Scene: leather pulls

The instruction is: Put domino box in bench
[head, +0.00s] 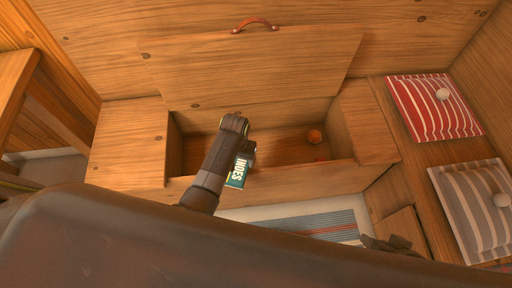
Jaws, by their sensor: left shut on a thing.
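The domino box (237,173) is a small teal box with white lettering. My left gripper (245,156) is shut on it and holds it by the front wall of the bench, partly hiding the box. The wooden bench (250,190) has its lid (250,68) raised against the back wall, with a leather pull (255,24) at the top edge. The open compartment lies behind and beside the gripper. A dark part at the lower right (390,244) looks like my right gripper; its jaws cannot be made out.
A red striped cushion (433,107) and a grey striped cushion (478,208) lie on the right seat. A striped rug (315,228) covers the floor in front.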

